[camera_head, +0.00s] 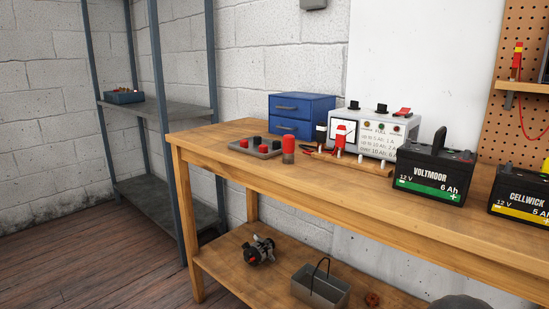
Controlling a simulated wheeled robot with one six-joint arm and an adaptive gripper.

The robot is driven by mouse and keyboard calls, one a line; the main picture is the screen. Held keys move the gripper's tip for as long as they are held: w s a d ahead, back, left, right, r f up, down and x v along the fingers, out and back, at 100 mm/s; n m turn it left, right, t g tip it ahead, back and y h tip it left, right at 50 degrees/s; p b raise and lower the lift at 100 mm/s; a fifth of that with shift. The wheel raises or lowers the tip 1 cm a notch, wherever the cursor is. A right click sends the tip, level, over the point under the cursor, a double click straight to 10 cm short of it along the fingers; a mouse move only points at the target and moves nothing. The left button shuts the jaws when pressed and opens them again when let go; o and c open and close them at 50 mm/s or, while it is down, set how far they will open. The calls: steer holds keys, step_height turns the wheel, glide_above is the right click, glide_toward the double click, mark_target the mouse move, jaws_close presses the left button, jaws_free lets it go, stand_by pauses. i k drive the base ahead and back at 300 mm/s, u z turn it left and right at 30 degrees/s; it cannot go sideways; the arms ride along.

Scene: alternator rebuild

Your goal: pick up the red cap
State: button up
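A red cylindrical piece (288,144) stands upright on the wooden workbench (215,141), just right of a small grey tray (265,156). Its upper part is bright red and its lower part is darker. The tray holds small caps, among them a red cap (244,143) at the left, a red cap (263,149) near the front, and black ones. I cannot tell from this view which red piece is the cap in the task. My gripper is not in view.
Behind stand a blue drawer box (318,108) and a white charger (383,145). A red-handled tool (340,137) is at a wooden block. Batteries (430,175) (524,195) fill the right. The bench's left end is clear. A metal shelf (168,109) stands left.

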mark_target(263, 149)
steer(key=u, duration=0.55)
steer(key=k, duration=1.25)
steer(key=u, duration=0.9)
steer(key=i, duration=1)
steer(key=z, duration=0.4)
steer(key=i, duration=1.05)
steer(key=z, duration=1.1)
steer(key=i, duration=0.25)
steer(key=z, duration=0.05)
